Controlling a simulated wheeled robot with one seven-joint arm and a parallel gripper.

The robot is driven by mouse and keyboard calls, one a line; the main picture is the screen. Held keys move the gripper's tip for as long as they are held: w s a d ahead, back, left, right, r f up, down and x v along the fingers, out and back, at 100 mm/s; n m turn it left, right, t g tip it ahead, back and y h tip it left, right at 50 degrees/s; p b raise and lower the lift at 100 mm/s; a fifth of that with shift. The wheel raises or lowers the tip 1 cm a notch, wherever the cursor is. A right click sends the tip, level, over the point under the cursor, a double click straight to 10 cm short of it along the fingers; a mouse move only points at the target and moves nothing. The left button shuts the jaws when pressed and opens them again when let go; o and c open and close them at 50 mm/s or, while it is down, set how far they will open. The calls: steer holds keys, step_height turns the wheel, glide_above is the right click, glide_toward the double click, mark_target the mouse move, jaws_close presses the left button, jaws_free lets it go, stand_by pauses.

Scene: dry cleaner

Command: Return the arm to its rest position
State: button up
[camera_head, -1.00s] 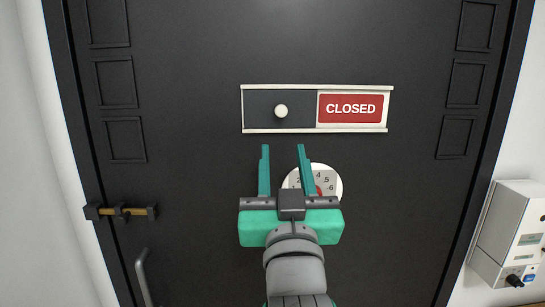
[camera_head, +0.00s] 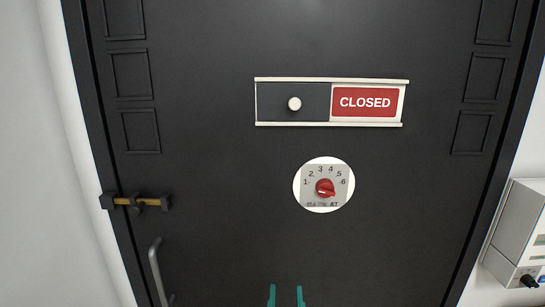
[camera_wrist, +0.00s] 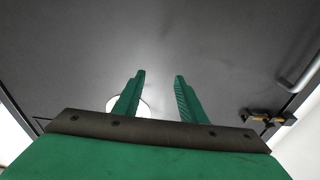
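My gripper (camera_head: 286,296) shows only as two green fingertips at the bottom edge of the head view; the rest of my arm is out of that frame. In the wrist view my gripper (camera_wrist: 160,95) has its two green fingers apart with nothing between them. It is apart from the black door (camera_head: 230,200), below the dial and the sign in the head view.
The door carries a sliding sign (camera_head: 365,102) reading CLOSED with a white knob (camera_head: 295,104), a round dial with a red knob (camera_head: 325,188), a brass bolt (camera_head: 135,202) and a grey handle (camera_head: 156,270). A white box (camera_head: 520,230) is at the right.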

steer(key=s+a+f+g, duration=0.2)
steer(key=s+f, duration=1.3)
steer(key=f, duration=0.3)
steer(key=s+f+g, duration=0.1)
steer(key=s+f, duration=0.2)
steer(key=s, duration=0.7)
steer(key=s+a+f+n+g, duration=0.1)
steer(key=s+f, duration=0.2)
steer(key=s, duration=0.7)
steer(key=shift+s+f+y, duration=0.15)
steer(key=shift+s+y, duration=0.1)
steer(key=shift+y, duration=0.05)
stand_by(0.7)
